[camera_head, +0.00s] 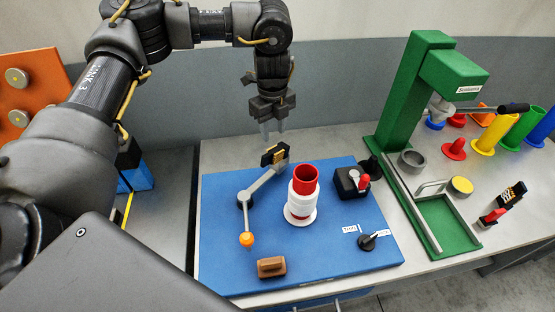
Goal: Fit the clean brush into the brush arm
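The brush arm is a grey lever (262,185) on the blue board, with an orange knob (246,240) at its near end. A black block with gold parts (274,156) sits at its far end; I cannot tell whether it is a holder or a fitted brush. A similar black and gold piece (513,193) stands by a red holder (491,217) at the far right; it may be the clean brush. My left gripper (273,136) is above the far end of the lever, pointing down, open and empty, its pale fingers apart. My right gripper is not in view.
The blue board (220,265) also carries a red and white bobbin (303,190), a black box with a red switch (351,181), a black knob (367,242) and a brown block (271,267). A green press (405,95) and coloured cylinders (494,135) stand right.

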